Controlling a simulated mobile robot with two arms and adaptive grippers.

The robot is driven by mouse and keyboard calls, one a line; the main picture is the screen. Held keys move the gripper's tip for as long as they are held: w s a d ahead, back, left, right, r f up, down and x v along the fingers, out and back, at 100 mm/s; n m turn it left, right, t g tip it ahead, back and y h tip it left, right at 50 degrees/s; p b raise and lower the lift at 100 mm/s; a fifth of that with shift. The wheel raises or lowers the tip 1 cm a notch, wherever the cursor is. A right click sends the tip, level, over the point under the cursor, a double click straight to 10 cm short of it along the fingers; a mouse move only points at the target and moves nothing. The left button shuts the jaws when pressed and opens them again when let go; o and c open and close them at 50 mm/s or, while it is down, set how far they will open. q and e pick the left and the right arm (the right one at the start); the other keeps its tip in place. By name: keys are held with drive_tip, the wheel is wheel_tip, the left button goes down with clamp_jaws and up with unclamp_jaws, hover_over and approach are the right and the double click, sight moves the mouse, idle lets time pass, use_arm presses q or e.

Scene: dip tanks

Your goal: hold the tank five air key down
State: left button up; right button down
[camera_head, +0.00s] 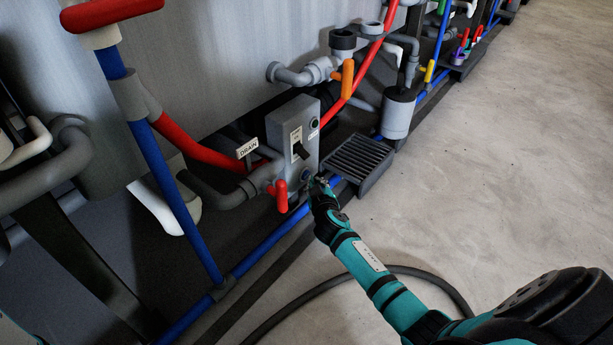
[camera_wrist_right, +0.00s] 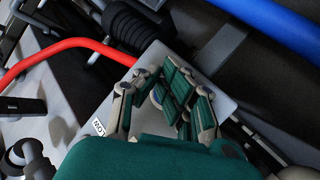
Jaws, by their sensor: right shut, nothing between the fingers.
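My left gripper is out of view.
A DRAIN tag (camera_head: 247,148) and a red handle (camera_head: 281,195) are left of the box. A black grate (camera_head: 358,160) stands right of it. Blue pipe (camera_head: 270,240) runs along the floor. A dark hose (camera_head: 430,276) curves over otherwise clear concrete (camera_head: 500,170).

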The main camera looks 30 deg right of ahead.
drive_tip(key=shift+w+a, duration=0.25)
drive_tip(key=shift+w, duration=0.3)
idle(2.0)
drive_tip(key=shift+s, duration=0.1)
drive_tip(key=shift+s+d, duration=0.3)
drive_tip(key=shift+s, duration=0.4)
drive_tip(key=shift+s, duration=0.1)
drive_tip(key=s, duration=0.1)
drive_tip(key=s+d+p, duration=0.1)
drive_tip(key=s, duration=0.1)
drive_tip(key=s+d+p, duration=0.1)
drive_tip(key=shift+s, duration=0.25)
drive_tip(key=shift+s, duration=0.1)
idle(0.4)
